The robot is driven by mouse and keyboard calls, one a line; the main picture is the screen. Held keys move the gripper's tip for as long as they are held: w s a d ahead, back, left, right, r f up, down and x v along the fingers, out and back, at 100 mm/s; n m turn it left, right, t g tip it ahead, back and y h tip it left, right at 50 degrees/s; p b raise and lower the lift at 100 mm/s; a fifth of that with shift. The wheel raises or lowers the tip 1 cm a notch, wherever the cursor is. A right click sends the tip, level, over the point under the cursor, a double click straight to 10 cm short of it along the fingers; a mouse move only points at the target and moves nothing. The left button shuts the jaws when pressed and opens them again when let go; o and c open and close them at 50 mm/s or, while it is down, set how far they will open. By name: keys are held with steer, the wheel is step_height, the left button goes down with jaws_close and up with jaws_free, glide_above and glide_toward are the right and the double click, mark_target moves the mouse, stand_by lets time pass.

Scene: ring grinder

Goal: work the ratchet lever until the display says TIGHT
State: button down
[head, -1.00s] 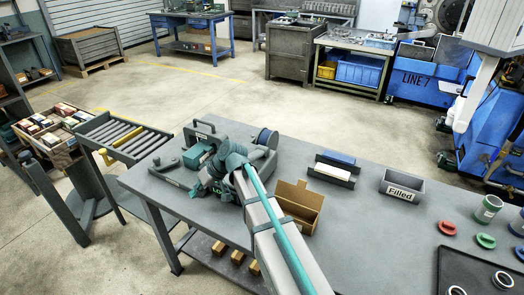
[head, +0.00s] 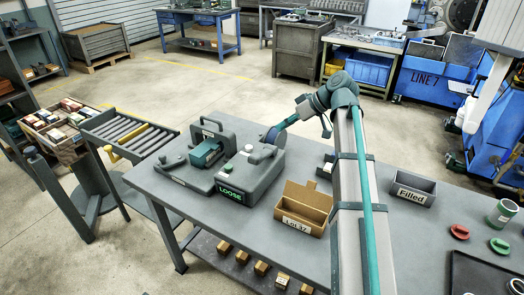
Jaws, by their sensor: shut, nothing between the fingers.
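The grey machine (head: 246,176) stands on the left of the bench. The green display (head: 230,195) on its front reads LOOSE. A pale knob (head: 249,149) sits on top of it. A teal block (head: 207,154) lies in the grey fixture to its left. I cannot tell for certain which part is the ratchet lever. My arm is bent above the bench, right of the machine.
An open cardboard box (head: 303,208) stands in front, right of the machine. A grey bin marked Filled (head: 412,188) and red and green rings (head: 459,232) lie farther right. A roller conveyor (head: 128,136) adjoins the bench's left end. My arm hides part of the bench middle.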

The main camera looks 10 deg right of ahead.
steer(key=shift+a, duration=0.1)
steer(key=p, duration=0.3)
glide_above(258, 163)
steer(key=w+d, duration=0.1)
steer(key=w, duration=0.2)
step_height(258, 163, down, 7)
steer(key=shift+w+d+r, duration=0.1)
steer(key=shift+s+f+p, duration=0.15)
steer(key=shift+f+p, duration=0.1)
steer(key=shift+f, duration=0.3)
steer(key=shift+s+f+p, duration=0.15)
steer(key=shift+f+p, duration=0.1)
steer(key=shift+f, duration=0.25)
steer(key=shift+s+a+f, duration=0.15)
steer(key=shift+a+f, duration=0.05)
steer(key=shift+f, duration=0.75)
steer(key=b, duration=0.1)
steer(key=f+b, duration=0.1)
steer(key=s+f+b, duration=0.1)
steer(key=shift+a+f+n+t+h+b, duration=0.15)
steer(key=shift+a+n+t+h+b, duration=0.15)
steer(key=shift+a+t+b, duration=0.1)
steer(key=f+b, duration=0.1)
steer(key=b, duration=0.1)
steer(key=n+t+h+b, duration=0.1)
steer(key=shift+s+a+f+b, duration=0.2)
steer(key=shift+s+f+b, duration=0.15)
steer(key=shift+f, duration=0.05)
steer(key=shift+s+f, duration=0.1)
steer(key=shift+s, duration=0.05)
